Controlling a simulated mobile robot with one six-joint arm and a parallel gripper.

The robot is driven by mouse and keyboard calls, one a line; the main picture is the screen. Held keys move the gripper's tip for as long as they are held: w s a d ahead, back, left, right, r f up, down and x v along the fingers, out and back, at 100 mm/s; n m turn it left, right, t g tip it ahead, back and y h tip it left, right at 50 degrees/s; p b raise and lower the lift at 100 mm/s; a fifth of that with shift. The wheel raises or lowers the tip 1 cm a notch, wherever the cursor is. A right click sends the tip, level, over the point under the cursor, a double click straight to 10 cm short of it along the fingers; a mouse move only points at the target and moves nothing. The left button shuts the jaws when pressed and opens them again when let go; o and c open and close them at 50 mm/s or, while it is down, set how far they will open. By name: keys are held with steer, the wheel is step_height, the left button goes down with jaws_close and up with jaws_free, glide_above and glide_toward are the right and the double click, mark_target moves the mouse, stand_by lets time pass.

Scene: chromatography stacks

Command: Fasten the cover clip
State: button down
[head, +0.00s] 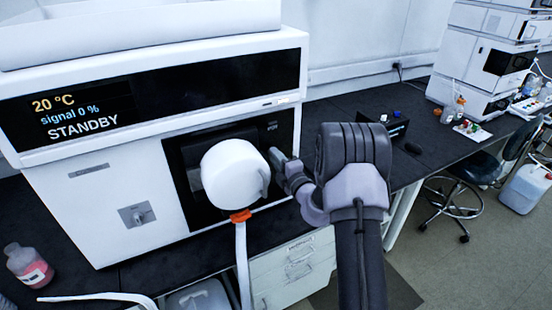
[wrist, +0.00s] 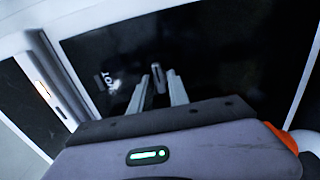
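A white instrument (head: 100,185) stands on the dark bench with a black panel (head: 182,165) on its front. In the head view the gripper hides that spot.
The instrument's display (head: 75,115) reads 20 °C, signal 0 %, STANDBY. A bottle with pink liquid (head: 29,264) stands lower left. A small black box (head: 385,124) lies on the bench behind my arm.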

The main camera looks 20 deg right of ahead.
steer(key=shift+n, duration=2.9)
steer(key=c, duration=1.5)
jaws_free()
steer(key=s, duration=0.5)
steer(key=s+p, duration=0.1)
steer(key=s, duration=1.1)
steer(key=shift+s+d+p, duration=0.25)
steer(key=shift+d+p, duration=0.05)
steer(key=shift+p, duration=0.05)
